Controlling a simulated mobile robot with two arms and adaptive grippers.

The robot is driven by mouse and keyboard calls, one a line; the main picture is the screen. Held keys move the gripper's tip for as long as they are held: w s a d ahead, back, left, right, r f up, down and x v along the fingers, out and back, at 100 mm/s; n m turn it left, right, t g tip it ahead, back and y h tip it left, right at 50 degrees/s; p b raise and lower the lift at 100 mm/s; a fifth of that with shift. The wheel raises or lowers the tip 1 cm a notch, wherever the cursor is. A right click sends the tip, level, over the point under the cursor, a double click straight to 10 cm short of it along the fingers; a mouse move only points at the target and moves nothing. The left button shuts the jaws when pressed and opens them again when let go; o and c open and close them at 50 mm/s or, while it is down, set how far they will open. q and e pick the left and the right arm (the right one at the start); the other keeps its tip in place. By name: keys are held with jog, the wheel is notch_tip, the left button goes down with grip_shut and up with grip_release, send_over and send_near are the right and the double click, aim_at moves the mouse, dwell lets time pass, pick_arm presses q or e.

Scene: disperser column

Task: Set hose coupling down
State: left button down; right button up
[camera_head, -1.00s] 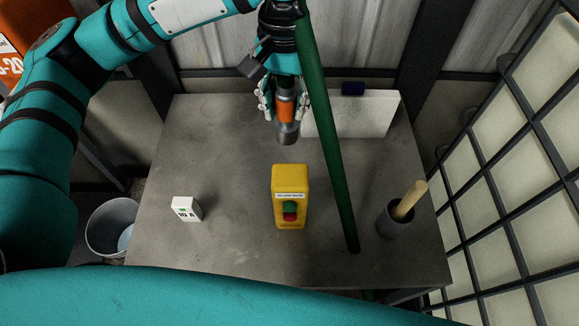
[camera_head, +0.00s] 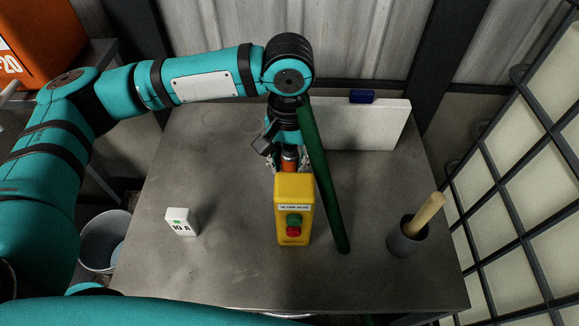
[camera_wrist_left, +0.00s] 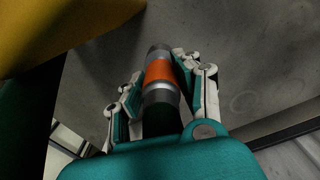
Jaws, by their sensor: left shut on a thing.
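The hose coupling (camera_head: 290,160) is a grey metal piece with an orange band, on the end of a dark green hose (camera_head: 325,180). My left gripper (camera_head: 288,163) is shut on it, behind the yellow button box, which hides the coupling's lower end in the head view. In the left wrist view the coupling (camera_wrist_left: 159,75) lies between the two fingers of the gripper (camera_wrist_left: 160,88), its metal end pointing away over the grey table (camera_head: 215,270). I cannot tell whether it touches the table. My right gripper is not in view.
The yellow button box (camera_head: 294,189) stands just in front of the coupling. A white 10 A block (camera_head: 181,222) is at left, a grey cup with a wooden handle (camera_head: 406,240) at right. A white board (camera_head: 365,127) stands behind. The table's left middle is clear.

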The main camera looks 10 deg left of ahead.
pick_arm(q)
jog(key=shift+f, duration=1.3)
jog(key=c, duration=0.9)
grip_release()
jog(key=shift+f, duration=0.15)
